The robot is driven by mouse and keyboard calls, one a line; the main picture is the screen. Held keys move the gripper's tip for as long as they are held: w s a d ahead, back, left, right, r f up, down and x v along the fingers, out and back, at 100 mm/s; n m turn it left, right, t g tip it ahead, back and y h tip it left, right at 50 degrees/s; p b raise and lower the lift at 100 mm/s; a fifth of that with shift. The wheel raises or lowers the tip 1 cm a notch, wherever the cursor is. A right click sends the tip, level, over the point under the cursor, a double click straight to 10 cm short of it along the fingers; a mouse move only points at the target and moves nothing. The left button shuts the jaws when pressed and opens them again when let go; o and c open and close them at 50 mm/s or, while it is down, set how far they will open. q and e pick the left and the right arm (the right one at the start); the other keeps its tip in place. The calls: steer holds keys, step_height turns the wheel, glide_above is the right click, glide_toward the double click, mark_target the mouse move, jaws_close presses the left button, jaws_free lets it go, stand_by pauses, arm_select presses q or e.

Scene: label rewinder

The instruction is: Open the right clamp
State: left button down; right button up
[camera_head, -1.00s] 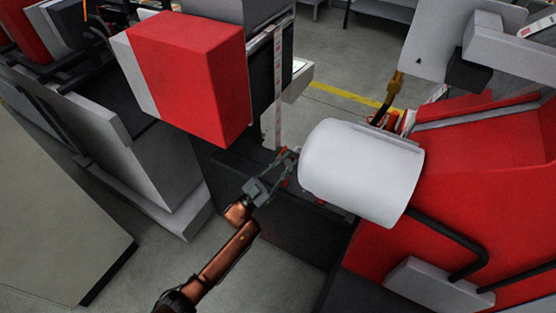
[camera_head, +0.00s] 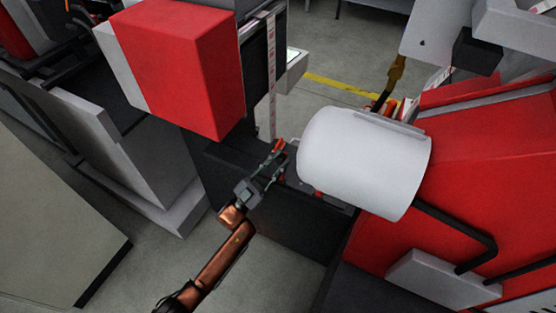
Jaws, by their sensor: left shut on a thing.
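My left gripper (camera_head: 273,165) reaches in from the lower left, beside the left end of the white drum. It is shut on a small red-orange clamp lever (camera_head: 279,146), which sticks up at its fingertips. The clamp's body is small and mostly hidden by the fingers and the drum, so I cannot tell how far it is open. My right gripper does not show.
The large white drum (camera_head: 362,165) is close on the right of the gripper. A red-and-grey box (camera_head: 180,70) hangs above left, with a label strip (camera_head: 271,80) beside it. A red machine panel (camera_head: 475,185) fills the right. Floor shows at lower left.

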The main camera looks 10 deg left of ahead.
arm_select(q)
steer(key=shift+d+f, duration=0.15)
steer(key=shift+f, duration=0.25)
steer(key=c, duration=2)
jaws_free()
steer(key=shift+c, duration=0.2)
steer(key=o, duration=0.3)
steer(key=shift+r, duration=0.25)
steer(key=v, duration=1.2)
